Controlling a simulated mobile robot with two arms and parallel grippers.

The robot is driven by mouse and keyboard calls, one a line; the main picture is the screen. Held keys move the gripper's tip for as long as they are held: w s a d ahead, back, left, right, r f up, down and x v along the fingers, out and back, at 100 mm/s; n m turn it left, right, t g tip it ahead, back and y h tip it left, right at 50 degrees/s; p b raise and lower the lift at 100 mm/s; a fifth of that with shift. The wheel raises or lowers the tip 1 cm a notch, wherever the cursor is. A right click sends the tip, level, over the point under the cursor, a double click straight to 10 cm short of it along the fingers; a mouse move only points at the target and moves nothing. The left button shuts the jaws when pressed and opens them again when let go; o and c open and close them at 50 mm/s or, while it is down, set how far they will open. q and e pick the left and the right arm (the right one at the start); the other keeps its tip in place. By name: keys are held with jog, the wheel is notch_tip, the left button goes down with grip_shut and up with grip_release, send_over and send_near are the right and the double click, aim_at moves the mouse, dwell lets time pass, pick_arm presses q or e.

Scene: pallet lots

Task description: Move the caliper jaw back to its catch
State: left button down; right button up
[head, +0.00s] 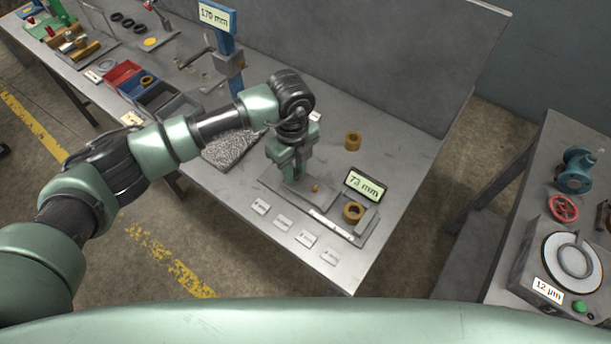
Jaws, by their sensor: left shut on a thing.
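The caliper fixture (330,222) is a flat grey plate with a white scale strip, lying near the front of the bench. A display reading 73 mm (365,185) stands on its right side. A brass ring (354,211) sits at its right end next to a grey block. My left gripper (293,176) points down over the left part of the fixture. It is shut on the caliper jaw, which is mostly hidden by the fingers. A small brass knob (315,188) shows just right of the fingers; I cannot tell whether it is the catch. My right gripper is not in view.
Another brass ring (352,140) stands on the bench behind the display. Several small labels (283,222) lie along the front edge. A dark speckled mat (230,150) and a blue height gauge (222,45) are to the left. A second table (520,215) stands right, across a gap.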

pick_arm(q)
jog(key=w+a, duration=0.2)
jog(key=shift+a+r, duration=0.1)
jog(key=shift+a, duration=0.2)
jog(key=c, duration=1.3)
grip_release()
jog(key=shift+o, duration=0.5)
jog(key=shift+s, duration=0.1)
